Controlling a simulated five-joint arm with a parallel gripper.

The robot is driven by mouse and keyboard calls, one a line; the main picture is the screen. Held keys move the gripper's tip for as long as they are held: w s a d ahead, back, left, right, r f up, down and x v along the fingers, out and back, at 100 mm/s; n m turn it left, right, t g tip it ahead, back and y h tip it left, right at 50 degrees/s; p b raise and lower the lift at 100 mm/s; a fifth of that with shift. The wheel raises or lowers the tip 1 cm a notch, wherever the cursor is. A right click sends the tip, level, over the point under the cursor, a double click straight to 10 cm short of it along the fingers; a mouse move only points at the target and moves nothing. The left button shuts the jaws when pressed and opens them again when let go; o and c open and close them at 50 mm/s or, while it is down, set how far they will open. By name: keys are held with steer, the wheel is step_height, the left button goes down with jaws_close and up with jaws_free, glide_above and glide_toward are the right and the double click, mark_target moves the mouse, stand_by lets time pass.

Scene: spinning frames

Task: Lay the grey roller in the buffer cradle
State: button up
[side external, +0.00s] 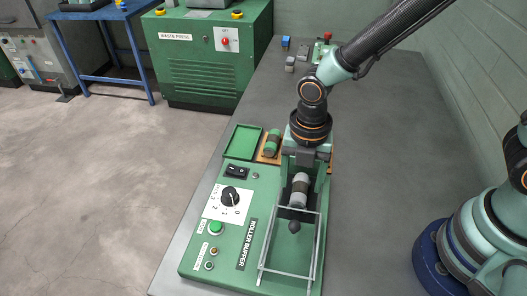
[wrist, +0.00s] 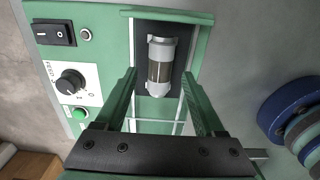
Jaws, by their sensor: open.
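The grey roller (side external: 299,190) has pale grey ends and a darker band around its middle. My gripper (side external: 302,178) is over the cradle of the green roller buffer (side external: 228,245). In the wrist view my gripper (wrist: 159,78) is open, with one green finger to each side of the roller's near end and gaps between. I cannot tell how far the fingertips are above the cradle. The roller's underside is hidden.
A metal-edged guard frame (side external: 288,272) stands in front of the cradle, around a dark pointed part (side external: 294,227). A green-and-brown roller (side external: 272,143) rests on a wooden holder behind, beside a shallow green tray (side external: 239,146). The bench right of the machine is clear.

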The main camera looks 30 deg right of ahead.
mark_target(300, 187)
step_height(300, 187, up, 9)
steer(key=d+r+m+t, duration=0.2)
steer(key=d+r+m, duration=0.3)
steer(key=m, duration=0.8)
steer(key=d+r+m+t, duration=0.3)
steer(key=d+r+m, duration=0.2)
steer(key=d+m, duration=0.7)
steer(key=shift+s+d+m+t, duration=0.15)
steer(key=shift+s+m+t, duration=0.25)
steer(key=shift+m, duration=0.6)
